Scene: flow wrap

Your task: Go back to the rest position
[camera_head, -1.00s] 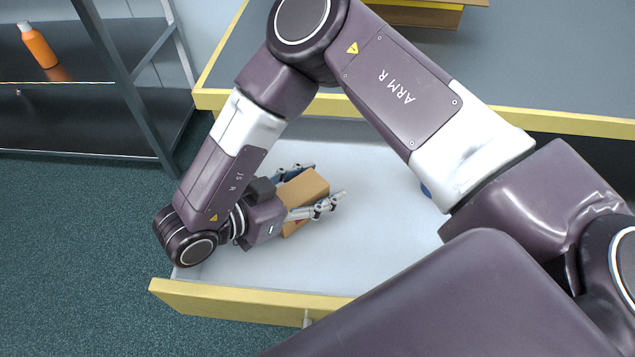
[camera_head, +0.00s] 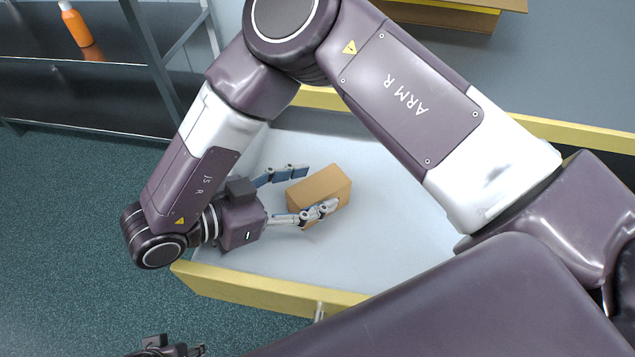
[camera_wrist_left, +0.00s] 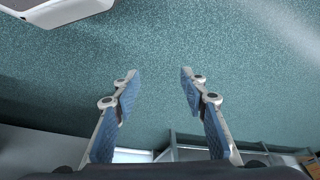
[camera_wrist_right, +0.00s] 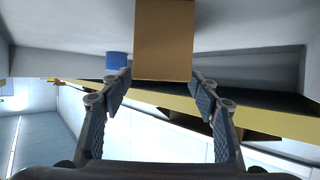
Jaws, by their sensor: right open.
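A brown box (camera_head: 322,186) lies in the open white drawer (camera_head: 375,250). It also shows upright at the top middle of the right wrist view (camera_wrist_right: 163,40). My right gripper (camera_head: 318,188) is open, low over the drawer, to the left of the box. Its fingers point at the box, with the lower finger overlapping it in the head view. In the right wrist view the box stands beyond the open fingertips. My left gripper (camera_wrist_left: 156,75) is open and empty above the green floor. Only part of it shows at the bottom edge of the head view.
The drawer's yellow front (camera_head: 255,292) and walls surround my right gripper. A grey shelf (camera_head: 110,112) with an orange bottle (camera_head: 76,27) stands at the left. A yellow-edged counter (camera_head: 575,132) is behind the drawer.

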